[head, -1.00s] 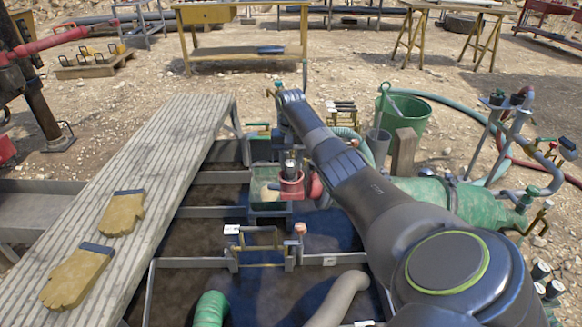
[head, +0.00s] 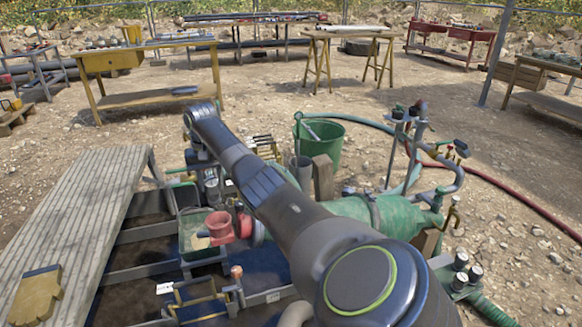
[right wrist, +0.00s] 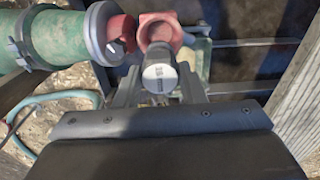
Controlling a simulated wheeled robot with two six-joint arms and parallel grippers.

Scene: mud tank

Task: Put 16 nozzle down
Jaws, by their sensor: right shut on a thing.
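My right gripper (head: 209,186) is at the end of the dark arm that crosses the head view. In the right wrist view it (right wrist: 158,88) is shut on a small grey metal cylinder with dark marks on its end, the nozzle (right wrist: 157,73). The marks are too small to read. The nozzle also shows in the head view (head: 212,192), above and slightly left of the red hopper (head: 219,227). In the right wrist view the red hopper (right wrist: 159,24) lies just beyond the nozzle. My left gripper is not in view.
A green pump body (head: 375,217) with pipes stands right of the hopper. A green bucket (head: 325,150) is behind it. A plank walkway (head: 80,215) with a yellow glove (head: 37,296) lies at left. A yellow bench (head: 150,103) stands further back with a mostly clear lower shelf.

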